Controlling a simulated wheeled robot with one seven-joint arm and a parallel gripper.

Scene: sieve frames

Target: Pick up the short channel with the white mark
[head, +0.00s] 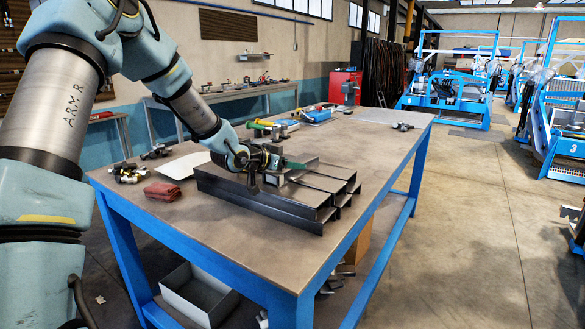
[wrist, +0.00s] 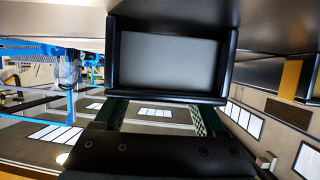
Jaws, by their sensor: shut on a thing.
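Several dark steel channels (head: 262,199) lie side by side and stacked on the table (head: 375,140). My gripper (head: 288,166) is at the top of this stack, level with its back part. In the wrist view my gripper (wrist: 162,116) has its green fingers on either side of a channel (wrist: 170,64), with a grey face between dark flanges, and is shut on it. Its length is foreshortened there. In the head view my gripper and the stack partly hide the held channel. I see no white mark in either view, and cannot tell whether the channel is clear of the stack.
A dark red cloth (head: 162,192) lies left of the stack. Small metal parts (head: 130,172) and a pale sheet (head: 183,165) lie behind it. Tools and blue items (head: 316,116) stand at the table's back. The right side of the tabletop is mostly free. A grey bin (head: 199,293) stands below.

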